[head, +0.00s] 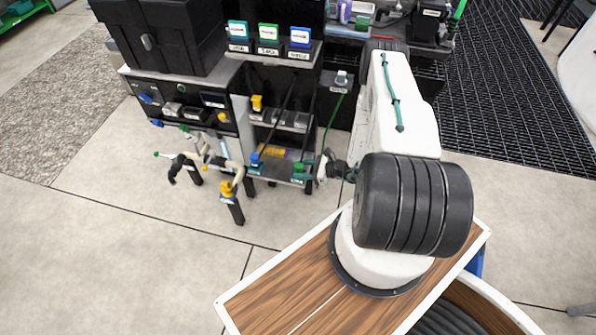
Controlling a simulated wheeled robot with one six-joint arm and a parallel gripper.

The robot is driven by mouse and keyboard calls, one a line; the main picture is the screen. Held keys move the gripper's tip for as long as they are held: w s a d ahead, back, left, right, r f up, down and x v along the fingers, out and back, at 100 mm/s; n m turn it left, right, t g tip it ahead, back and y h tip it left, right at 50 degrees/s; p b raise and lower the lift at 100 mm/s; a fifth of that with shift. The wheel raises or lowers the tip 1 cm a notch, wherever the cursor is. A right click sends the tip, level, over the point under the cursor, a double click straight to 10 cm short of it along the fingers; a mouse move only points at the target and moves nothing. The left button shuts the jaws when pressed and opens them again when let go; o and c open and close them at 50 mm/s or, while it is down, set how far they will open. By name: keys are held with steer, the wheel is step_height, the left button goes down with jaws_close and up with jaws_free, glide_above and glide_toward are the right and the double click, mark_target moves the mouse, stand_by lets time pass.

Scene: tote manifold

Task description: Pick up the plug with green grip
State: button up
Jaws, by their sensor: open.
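A plug with a green grip (302,168) appears to sit on the low front ledge of the dark rack, at its right end. My gripper (317,168) is just to the right of it, pointing left, and looks small and partly hidden behind my own arm. Its jaws are open. I cannot tell whether they touch the green grip or are around it. A plug with a blue grip (255,160) sits to the left on the same ledge. A plug with a yellow grip (227,189) is further left, on a dark post.
Pale curved hoses (183,165) stick out at the left front. Teal (238,30), green (268,32) and blue (301,36) labelled blocks stand on the upper shelf. A black case (160,40) sits at the back left. The floor at the front left is clear.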

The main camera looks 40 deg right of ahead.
mark_target(296, 166)
steer(key=x, duration=0.3)
steer(key=shift+w+a+f, duration=0.15)
steer(key=shift+a+f, duration=0.05)
steer(key=shift+f, duration=0.1)
jaws_close()
steer(key=shift+r, duration=0.1)
steer(key=shift+r, duration=0.35)
steer(key=r, duration=0.1)
steer(key=s+r, duration=0.1)
steer(key=r, duration=0.1)
steer(key=s+a+r, duration=0.1)
steer(key=s+a, duration=0.1)
steer(key=s, duration=1.3)
